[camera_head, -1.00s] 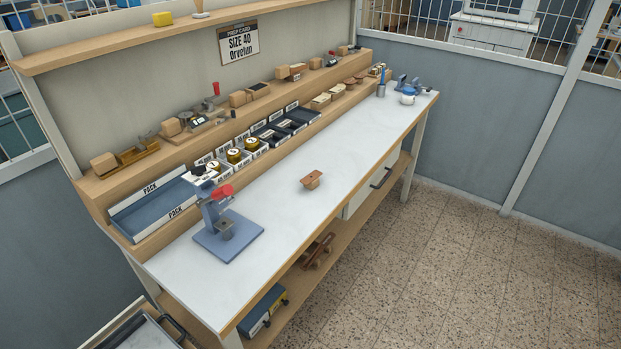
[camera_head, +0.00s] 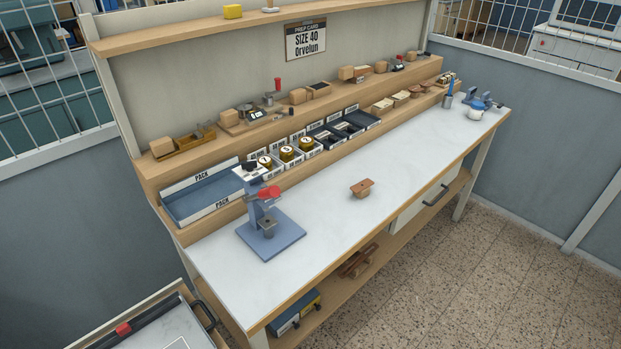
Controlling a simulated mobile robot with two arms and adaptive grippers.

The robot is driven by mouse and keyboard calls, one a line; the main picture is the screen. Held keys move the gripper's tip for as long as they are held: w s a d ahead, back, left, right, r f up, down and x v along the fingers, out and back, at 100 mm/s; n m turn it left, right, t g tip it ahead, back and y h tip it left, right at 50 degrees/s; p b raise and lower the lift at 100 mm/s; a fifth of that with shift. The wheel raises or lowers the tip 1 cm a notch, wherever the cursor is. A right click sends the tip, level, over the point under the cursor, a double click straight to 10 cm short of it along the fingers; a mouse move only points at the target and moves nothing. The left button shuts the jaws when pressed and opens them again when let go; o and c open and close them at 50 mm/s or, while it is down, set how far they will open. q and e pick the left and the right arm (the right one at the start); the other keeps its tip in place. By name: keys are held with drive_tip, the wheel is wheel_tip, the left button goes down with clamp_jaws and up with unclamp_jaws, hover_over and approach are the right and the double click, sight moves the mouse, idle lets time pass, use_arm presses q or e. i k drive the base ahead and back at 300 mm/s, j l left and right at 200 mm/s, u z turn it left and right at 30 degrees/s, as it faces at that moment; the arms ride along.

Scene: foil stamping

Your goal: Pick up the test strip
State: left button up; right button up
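I cannot pick out a test strip for certain in the head view. The long white workbench (camera_head: 330,225) runs from the lower left to the upper right. A blue stamping press (camera_head: 275,238) with a red handle stands near its left end. A small brown wooden piece (camera_head: 361,188) sits alone on the middle of the worktop. A blue tray (camera_head: 205,194) marked PACK lies behind the press. Neither of my grippers is in view.
Bins with gold rolls (camera_head: 287,153) and dark bins (camera_head: 345,128) line the back. A cart (camera_head: 150,330) is at lower left.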

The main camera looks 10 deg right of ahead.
sight(358, 188)
drive_tip(key=i+l+u, duration=0.1)
drive_tip(key=l+u, duration=0.25)
drive_tip(key=l, duration=0.5)
drive_tip(key=l+u, duration=0.4)
drive_tip(key=l, duration=0.45)
drive_tip(key=k+l+u, duration=0.1)
drive_tip(key=l+u, duration=0.25)
drive_tip(key=l, duration=0.5)
